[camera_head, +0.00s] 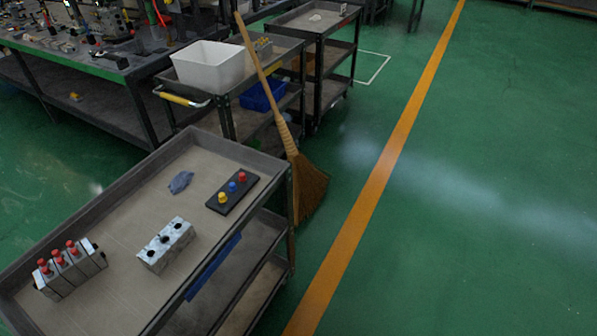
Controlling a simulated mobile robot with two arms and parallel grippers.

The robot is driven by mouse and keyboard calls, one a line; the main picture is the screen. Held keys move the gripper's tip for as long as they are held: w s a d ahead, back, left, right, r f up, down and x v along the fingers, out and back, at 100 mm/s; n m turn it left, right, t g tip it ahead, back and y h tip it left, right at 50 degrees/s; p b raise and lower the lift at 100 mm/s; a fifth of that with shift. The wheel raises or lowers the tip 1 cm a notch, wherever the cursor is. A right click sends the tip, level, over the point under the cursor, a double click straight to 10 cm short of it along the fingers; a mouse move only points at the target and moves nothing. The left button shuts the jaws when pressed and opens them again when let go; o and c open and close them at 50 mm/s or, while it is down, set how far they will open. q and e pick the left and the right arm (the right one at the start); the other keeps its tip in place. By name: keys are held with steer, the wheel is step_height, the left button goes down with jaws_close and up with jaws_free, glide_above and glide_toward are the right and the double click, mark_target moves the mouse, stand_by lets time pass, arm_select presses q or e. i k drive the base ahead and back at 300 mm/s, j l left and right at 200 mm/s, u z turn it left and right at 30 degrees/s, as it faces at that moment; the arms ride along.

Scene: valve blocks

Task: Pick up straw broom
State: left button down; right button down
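The straw broom (307,186) stands on the floor with its brown bristles down, just behind the far right corner of the near cart. Its long light wooden handle (257,72) tilts up and to the left, in front of the second cart. The handle looks as if it leans on that cart, but contact cannot be told. The lower left edge of the bristles is partly hidden by the near cart's corner. Neither of my grippers is in view.
The near cart (113,212) carries valve blocks (166,245), a button panel (232,191) and a grey-blue cloth (181,182). A second cart holds a white bin (208,66). A cluttered workbench (140,72) stands upper left. Green floor right of the orange line (383,165) is clear.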

mark_target(307, 180)
steer(key=l+u, duration=0.1)
steer(key=u, duration=2.9)
steer(key=z, duration=2.9)
steer(key=i+l+z, duration=0.6)
steer(key=i+l, duration=0.15)
steer(key=i, duration=0.2)
steer(key=i+l+z, duration=0.2)
steer(key=i, duration=0.25)
steer(key=i+l+z, duration=0.1)
steer(key=i+z, duration=0.15)
steer(key=i, duration=1.2)
steer(key=i+l+u, duration=0.1)
steer(key=i, duration=0.9)
